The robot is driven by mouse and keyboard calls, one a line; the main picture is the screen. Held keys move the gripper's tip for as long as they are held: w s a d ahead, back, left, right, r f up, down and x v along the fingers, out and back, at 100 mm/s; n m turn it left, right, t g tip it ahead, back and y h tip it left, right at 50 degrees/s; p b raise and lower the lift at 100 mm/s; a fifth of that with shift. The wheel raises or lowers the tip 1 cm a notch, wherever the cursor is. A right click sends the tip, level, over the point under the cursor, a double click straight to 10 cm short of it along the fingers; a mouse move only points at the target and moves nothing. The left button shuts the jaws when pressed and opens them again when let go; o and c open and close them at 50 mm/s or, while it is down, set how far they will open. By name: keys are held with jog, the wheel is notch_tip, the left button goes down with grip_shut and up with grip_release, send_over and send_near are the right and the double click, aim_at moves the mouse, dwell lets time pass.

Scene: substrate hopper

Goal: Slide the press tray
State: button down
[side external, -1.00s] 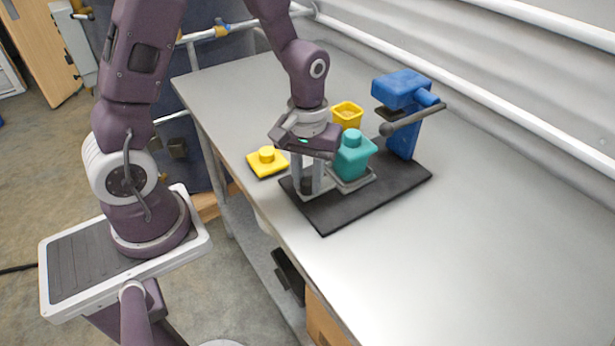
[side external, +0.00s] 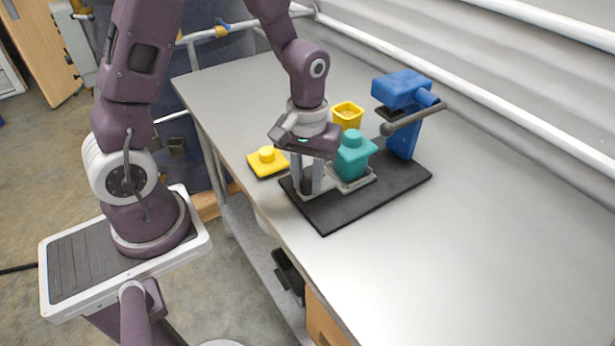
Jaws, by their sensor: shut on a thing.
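The press tray (side external: 357,184) is a light grey flat tray on the black base plate (side external: 345,212). A teal block with a round knob (side external: 353,157) sits on the tray. The blue press (side external: 403,90) with its grey lever (side external: 411,119) stands at the right back end of the base plate, apart from the teal block. My gripper (side external: 308,188) points down at the tray's left end, with its fingers shut on a part of the tray there. The gripped part is mostly hidden by the fingers.
A yellow lid with a knob (side external: 267,161) lies on the grey table (side external: 440,258) left of the base plate. An open yellow container (side external: 347,114) stands behind the teal block. The table's right side and front are clear.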

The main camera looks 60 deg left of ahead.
aim_at(351, 133)
jog(key=w, duration=1)
jog(key=shift+d, duration=0.1)
jog(key=c, duration=1.2)
grip_release()
jog(key=shift+o, duration=0.2)
notch_tip(351, 133, up, 6)
jog(key=shift+r, duration=0.6)
